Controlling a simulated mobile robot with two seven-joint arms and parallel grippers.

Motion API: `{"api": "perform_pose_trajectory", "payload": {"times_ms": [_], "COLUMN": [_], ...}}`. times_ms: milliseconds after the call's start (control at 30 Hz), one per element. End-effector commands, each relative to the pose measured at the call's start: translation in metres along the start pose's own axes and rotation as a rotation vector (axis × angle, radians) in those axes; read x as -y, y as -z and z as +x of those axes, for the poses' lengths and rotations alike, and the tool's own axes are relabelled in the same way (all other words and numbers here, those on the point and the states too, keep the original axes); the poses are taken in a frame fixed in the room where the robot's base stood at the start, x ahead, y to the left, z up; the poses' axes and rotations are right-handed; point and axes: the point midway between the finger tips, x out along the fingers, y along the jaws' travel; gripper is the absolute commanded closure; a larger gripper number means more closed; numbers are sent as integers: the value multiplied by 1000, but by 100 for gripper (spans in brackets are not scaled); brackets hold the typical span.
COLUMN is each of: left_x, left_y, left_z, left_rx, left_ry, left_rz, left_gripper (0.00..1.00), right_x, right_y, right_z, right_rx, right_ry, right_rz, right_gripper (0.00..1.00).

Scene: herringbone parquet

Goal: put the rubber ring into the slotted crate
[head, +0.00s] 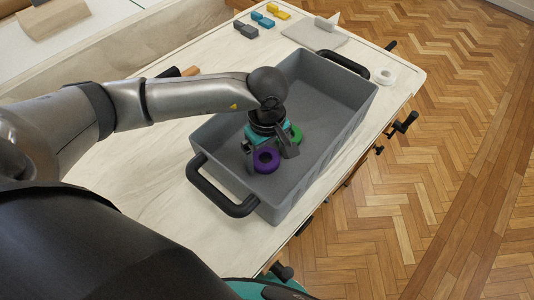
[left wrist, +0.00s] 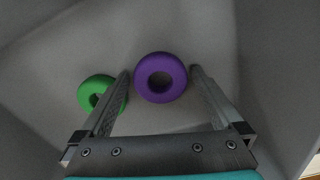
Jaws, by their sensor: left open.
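The grey crate (head: 330,128) with black handles stands on the table. Inside it lie a purple ring (head: 266,160) and a green ring (head: 295,135). Which of them is the rubber ring of the task I cannot tell. My left gripper (head: 270,152) is inside the crate, pointing down, open. In the left wrist view the purple ring (left wrist: 161,77) shows between the fingertips, and whether they touch it is unclear. The green ring (left wrist: 101,93) lies left of the fingers, partly behind the left one. My right gripper is not in view. No slots are visible in the crate.
A white ring-shaped roll (head: 383,76) lies near the table's right edge. A grey board (head: 312,34) with a pale piece on it and several blue, yellow and dark blocks (head: 262,19) lie at the back. The table (head: 130,175) left of the crate is mostly clear.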

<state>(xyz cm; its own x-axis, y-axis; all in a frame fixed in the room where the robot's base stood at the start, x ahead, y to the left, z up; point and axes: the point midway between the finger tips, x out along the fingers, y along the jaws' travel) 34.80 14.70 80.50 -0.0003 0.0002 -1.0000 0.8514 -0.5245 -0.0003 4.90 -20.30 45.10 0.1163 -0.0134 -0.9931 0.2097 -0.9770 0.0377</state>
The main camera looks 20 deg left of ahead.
Motion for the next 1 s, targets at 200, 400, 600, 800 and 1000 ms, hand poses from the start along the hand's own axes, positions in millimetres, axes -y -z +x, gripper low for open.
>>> {"api": "perform_pose_trajectory", "payload": {"times_ms": [200, 400, 600, 800, 1000], "left_x": [-1, -1, 0, 0, 0], "left_y": [1, 1, 0, 0, 0], "left_z": [-39, -83, -112, -122, -122], "left_rx": [-3, -2, -1, 0, 0], "left_ry": [-5, -5, -1, 0, 0], "left_rz": [1, 1, 0, 0, 0], "left_gripper": [0, 0, 0, 0, 0], "right_x": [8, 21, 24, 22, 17], "right_y": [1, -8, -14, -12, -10], "right_z": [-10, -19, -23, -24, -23], "right_rx": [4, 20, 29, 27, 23], "right_ry": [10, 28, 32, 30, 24], "right_rz": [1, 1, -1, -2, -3], "right_gripper": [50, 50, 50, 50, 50]}}
